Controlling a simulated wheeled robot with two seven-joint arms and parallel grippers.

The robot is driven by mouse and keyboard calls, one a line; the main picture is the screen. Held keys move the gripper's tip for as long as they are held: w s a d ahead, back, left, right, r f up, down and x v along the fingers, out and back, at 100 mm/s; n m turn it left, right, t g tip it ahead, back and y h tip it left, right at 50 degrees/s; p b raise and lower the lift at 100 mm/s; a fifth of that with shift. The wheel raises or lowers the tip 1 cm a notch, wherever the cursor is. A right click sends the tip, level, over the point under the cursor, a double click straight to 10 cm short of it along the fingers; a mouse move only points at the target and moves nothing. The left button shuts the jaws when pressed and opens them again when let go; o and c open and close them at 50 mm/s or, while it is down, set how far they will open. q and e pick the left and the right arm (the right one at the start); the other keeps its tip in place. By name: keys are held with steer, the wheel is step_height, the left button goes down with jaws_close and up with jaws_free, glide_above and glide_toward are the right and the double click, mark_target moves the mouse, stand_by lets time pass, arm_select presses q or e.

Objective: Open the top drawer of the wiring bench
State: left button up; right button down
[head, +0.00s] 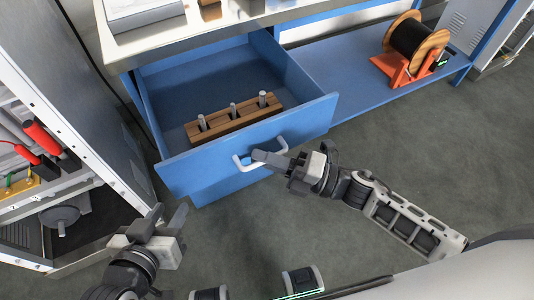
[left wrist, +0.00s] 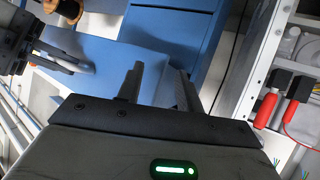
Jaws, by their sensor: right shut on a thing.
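The top drawer (head: 245,150) of the blue wiring bench (head: 200,15) stands pulled well out, with its inside open to view. A wooden block (head: 233,121) with several upright metal pins lies in it. My right gripper (head: 258,156) is shut on the pale bar handle (head: 282,146) on the drawer front; its fingers hide part of the handle. My left gripper (head: 168,212) is open and empty, low and left of the drawer front. In the left wrist view its fingers (left wrist: 160,82) stand apart, with the blue drawer (left wrist: 112,62) beyond them.
A cable reel on an orange stand (head: 415,45) sits on the bench's lower blue shelf (head: 345,60). The grey floor right of the drawer is clear.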

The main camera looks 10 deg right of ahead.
steer(key=c, duration=1.5)
jaws_free()
steer(key=b+v, duration=0.1)
steer(key=v, duration=1.5)
